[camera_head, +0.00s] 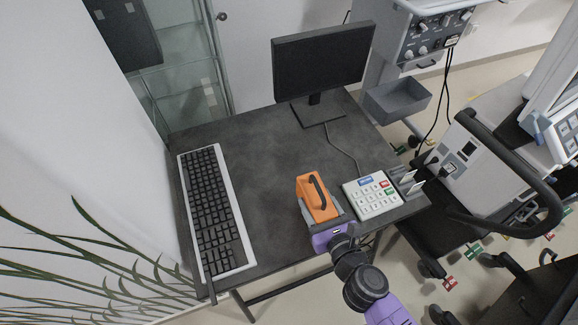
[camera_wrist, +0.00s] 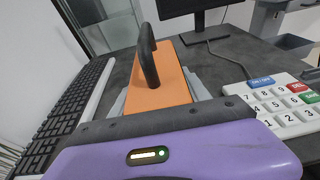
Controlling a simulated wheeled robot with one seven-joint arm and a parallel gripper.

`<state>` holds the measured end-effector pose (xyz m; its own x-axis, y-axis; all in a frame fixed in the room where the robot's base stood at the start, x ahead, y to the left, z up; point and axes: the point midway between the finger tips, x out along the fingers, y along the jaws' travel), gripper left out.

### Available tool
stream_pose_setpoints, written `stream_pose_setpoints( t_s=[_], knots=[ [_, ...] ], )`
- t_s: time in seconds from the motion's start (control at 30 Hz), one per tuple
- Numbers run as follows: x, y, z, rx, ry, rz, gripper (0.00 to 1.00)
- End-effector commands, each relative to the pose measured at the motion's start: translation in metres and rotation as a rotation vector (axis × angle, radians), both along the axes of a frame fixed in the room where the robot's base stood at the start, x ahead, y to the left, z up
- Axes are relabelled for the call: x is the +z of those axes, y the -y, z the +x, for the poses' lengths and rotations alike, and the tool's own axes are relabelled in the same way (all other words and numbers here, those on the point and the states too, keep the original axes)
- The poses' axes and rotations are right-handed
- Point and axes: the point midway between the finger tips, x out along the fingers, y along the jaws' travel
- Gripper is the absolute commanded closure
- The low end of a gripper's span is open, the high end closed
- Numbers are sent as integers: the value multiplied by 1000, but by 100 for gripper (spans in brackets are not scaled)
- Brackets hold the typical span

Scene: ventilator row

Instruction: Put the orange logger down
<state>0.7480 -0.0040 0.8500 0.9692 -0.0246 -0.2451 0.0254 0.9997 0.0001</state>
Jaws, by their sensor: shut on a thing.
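The orange logger (camera_head: 313,199) is a box with a black handle on top. It is at the front part of the dark desk (camera_head: 262,165), left of a keypad. My gripper (camera_head: 322,215) is shut on it, with grey fingers along its sides. In the wrist view the logger (camera_wrist: 172,88) stands upright between the fingers, beyond the purple gripper body. Its underside is hidden, so I cannot tell whether it touches the desk or hangs just above it.
A large-key keypad (camera_head: 371,194) is close on the right of the logger. A long keyboard (camera_head: 213,208) lies along the left edge. A monitor (camera_head: 322,62) stands at the back. The desk between keyboard and logger is clear. A ventilator (camera_head: 490,165) stands off the right side.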

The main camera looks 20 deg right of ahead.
Motion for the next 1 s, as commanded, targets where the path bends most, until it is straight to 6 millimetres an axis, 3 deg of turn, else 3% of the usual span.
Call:
stream_pose_setpoints(
  t_s=[0.07,0.27,0.53,0.73,0.87,1.0],
  knots=[
    [-5,-1,9,-10,3,4,86],
    [22,11,41,-98,9,6,86],
    [97,28,99,-269,11,5,86],
    [143,31,129,-348,7,3,86],
    [154,29,136,-365,3,2,86],
    [138,29,137,-368,-2,-2,86]
  ],
)
